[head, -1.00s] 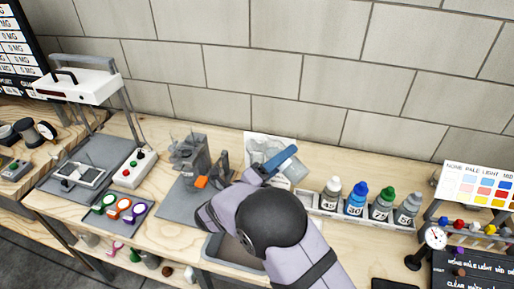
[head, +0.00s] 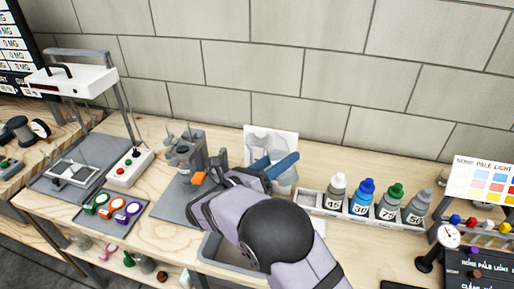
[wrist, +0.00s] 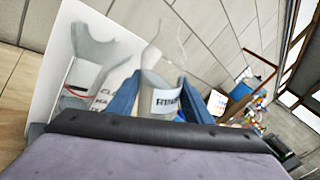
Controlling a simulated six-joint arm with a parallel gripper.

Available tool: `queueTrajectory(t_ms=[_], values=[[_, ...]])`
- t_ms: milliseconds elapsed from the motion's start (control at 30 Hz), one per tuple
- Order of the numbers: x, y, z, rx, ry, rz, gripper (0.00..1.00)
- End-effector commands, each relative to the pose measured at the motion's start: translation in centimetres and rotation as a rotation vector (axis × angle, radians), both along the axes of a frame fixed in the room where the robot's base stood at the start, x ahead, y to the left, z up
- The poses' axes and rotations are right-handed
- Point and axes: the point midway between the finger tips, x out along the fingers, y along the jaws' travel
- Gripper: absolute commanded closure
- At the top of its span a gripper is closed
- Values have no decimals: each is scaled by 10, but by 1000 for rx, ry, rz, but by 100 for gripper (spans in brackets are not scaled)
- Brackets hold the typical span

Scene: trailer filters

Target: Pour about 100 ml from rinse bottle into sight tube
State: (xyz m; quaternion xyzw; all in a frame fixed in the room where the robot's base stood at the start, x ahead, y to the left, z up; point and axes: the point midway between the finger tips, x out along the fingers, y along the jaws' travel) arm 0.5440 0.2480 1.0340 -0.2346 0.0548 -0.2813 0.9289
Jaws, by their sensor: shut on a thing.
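My gripper (head: 280,166) has blue fingers and is in front of a white card (head: 287,138) by the wall. In the wrist view my gripper (wrist: 160,103) is shut on a clear bottle (wrist: 166,72) with a white label, partly readable as "RINSE". The bottle looks tilted in that view; its liquid level is unclear. A grey translucent waisted shape (wrist: 92,48) with a red line below it shows against the white card (wrist: 50,100), left of the bottle. It may be the sight tube, but I cannot tell for sure. My arm hides part of the bench.
Bottles with white (head: 338,188), blue (head: 361,196), green (head: 390,203) and grey (head: 417,207) caps stand in a rack to the right. A grey apparatus with an orange part (head: 198,179) stands left of my gripper. A gauge (head: 448,237) is at far right.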

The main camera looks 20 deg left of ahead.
Motion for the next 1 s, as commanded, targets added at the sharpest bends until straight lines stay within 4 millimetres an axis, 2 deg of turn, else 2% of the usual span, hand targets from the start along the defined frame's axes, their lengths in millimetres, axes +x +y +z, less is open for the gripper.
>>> queueTrajectory(t_ms=[33, 300, 600, 1000], values=[[0, -1, -11, 20, -13, -1, 87], [-2, -4, -40, 137, -81, 0, 87], [-4, -8, -43, 341, -199, 0, 87], [-5, -9, -42, 422, -245, -1, 87]])
